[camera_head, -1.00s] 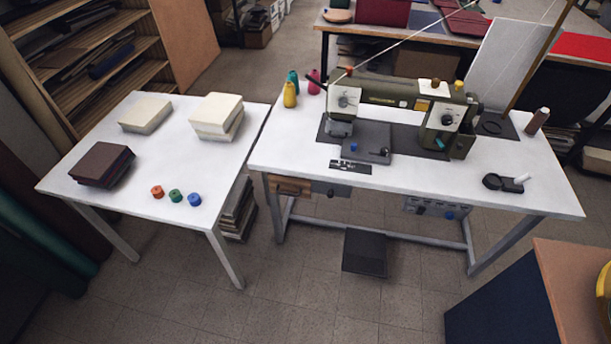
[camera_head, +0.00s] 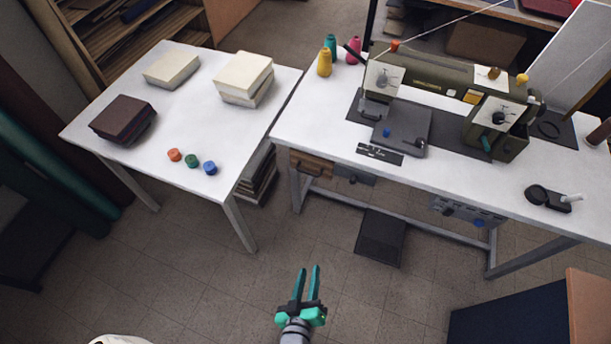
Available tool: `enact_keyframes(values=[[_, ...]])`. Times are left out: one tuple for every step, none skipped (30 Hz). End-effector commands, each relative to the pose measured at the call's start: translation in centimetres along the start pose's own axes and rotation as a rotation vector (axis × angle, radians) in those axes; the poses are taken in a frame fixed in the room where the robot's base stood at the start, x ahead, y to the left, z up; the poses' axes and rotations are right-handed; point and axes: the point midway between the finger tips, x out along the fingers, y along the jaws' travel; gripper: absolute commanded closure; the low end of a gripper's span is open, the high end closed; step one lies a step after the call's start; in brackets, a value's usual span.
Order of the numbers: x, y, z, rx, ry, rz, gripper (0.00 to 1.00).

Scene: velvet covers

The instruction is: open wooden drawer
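The wooden drawer (camera_head: 311,166) is a small brown front under the left end of the sewing table (camera_head: 290,127). It looks shut, and its handle is too small to make out clearly. My gripper (camera_head: 307,268) is at the bottom middle of the view, over the floor, with its two teal fingers pointing up the picture. The fingers are apart with nothing between them. It is well short of the drawer and apart from it.
A white side table (camera_head: 210,134) with fabric stacks and small spools stands at the left. A dark pedal (camera_head: 381,238) lies under the sewing table, which bears a sewing machine (camera_head: 425,85). A dark blue cabinet (camera_head: 510,318) is at the lower right. Open floor lies in front.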

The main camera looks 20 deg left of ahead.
Motion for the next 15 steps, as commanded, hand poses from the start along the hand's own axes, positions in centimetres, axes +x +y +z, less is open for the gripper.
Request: enact_keyframes(values=[[2.2, -0.7, -0.3, -0.066, 0.001, -0.004, 0.73], [3.3, -1.0, -0.5, -0.109, -0.002, -0.005, 0.73], [4.8, -1.4, -0.6, -0.166, -0.008, -0.003, 0.73], [5.9, -1.7, -0.8, -0.208, -0.012, -0.002, 0.73], [7.0, -2.0, -1.1, -0.250, -0.017, 0.001, 0.73], [8.4, -2.3, -1.5, -0.307, -0.021, 0.008, 0.73], [9.5, -2.5, -1.9, -0.350, -0.023, 0.014, 0.73], [10.6, -2.6, -2.3, -0.392, -0.027, 0.022, 0.73], [12.0, -2.8, -3.0, -0.446, -0.031, 0.035, 0.73], [13.0, -2.9, -3.6, -0.486, -0.034, 0.046, 0.73], [14.0, -3.0, -4.3, -0.528, -0.036, 0.058, 0.73], [15.3, -3.0, -5.2, -0.581, -0.039, 0.077, 0.73], [16.2, -3.0, -6.0, -0.617, -0.043, 0.092, 0.73], [17.0, -3.0, -6.7, -0.653, -0.045, 0.107, 0.73], [18.0, -2.9, -7.8, -0.696, -0.048, 0.127, 0.73]])
